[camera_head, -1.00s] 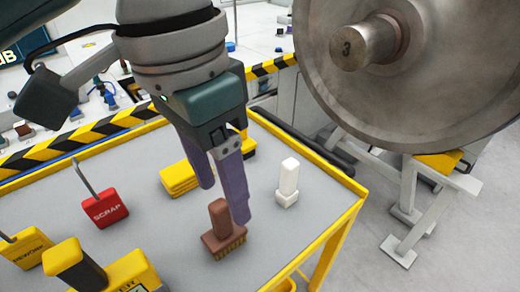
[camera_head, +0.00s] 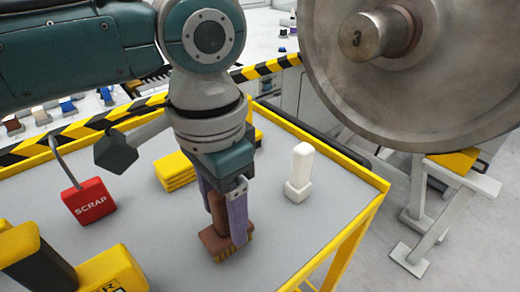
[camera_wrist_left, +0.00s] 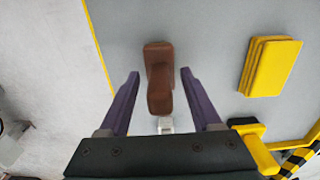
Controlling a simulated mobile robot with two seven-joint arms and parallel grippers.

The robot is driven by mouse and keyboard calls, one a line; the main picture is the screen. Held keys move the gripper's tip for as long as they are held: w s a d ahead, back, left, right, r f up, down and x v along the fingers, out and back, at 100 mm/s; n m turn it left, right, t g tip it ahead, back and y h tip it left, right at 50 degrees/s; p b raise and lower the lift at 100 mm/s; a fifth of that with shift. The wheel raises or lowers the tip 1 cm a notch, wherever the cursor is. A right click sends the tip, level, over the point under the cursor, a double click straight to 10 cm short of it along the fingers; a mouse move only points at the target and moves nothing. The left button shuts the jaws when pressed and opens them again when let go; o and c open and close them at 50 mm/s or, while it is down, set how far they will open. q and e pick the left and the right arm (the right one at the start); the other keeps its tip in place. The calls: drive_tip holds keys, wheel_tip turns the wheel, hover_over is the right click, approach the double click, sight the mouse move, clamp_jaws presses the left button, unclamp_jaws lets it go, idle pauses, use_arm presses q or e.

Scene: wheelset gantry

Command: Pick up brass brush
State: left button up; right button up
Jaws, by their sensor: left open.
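The brass brush (camera_head: 217,243) stands on the grey table top, with a brown block base, an upright brown handle and bristles along its lower edge. My left gripper (camera_head: 222,222) points down over it, its purple fingers open on either side of the handle. In the left wrist view the brush (camera_wrist_left: 159,75) lies between the open fingers of my left gripper (camera_wrist_left: 160,75), with a gap on both sides. Part of the handle is hidden by a finger in the head view. My right gripper is not in view.
A white block-shaped object (camera_head: 299,172) stands right of the brush. Yellow stacked pads (camera_head: 176,171) lie behind it. A red SCRAP tag (camera_head: 89,201) and a yellow tool (camera_head: 112,272) are at left. A yellow rail (camera_head: 367,219) edges the table; a large steel wheel (camera_head: 440,70) hangs at upper right.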

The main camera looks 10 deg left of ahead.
use_arm(q)
drive_tip(key=shift+f, duration=0.35)
clamp_jaws()
idle(0.4)
